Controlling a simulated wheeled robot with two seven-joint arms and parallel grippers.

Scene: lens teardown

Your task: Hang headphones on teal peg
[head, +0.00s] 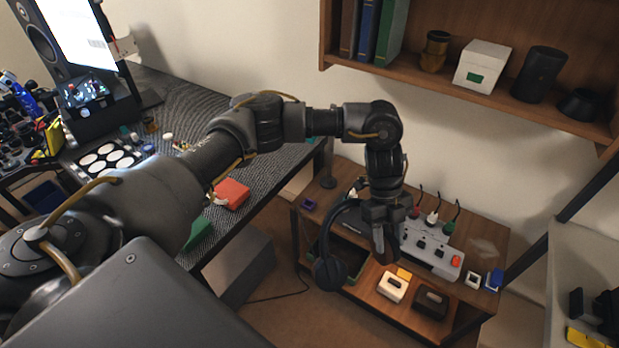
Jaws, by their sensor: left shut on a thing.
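The headphones (331,268) are dark, with a black earcup and a curved headband. They hang from my left gripper (380,238), which is shut on them above the low wooden side table. The gripper points down and hides part of the headband and one earcup. My right gripper is not in view.
A grey power strip (432,257) with several plugs lies on the side table (483,236). White and black small boxes (392,287) sit at its front. A wooden shelf (460,91) holds books and a speaker. A cluttered workbench (250,172) stands left.

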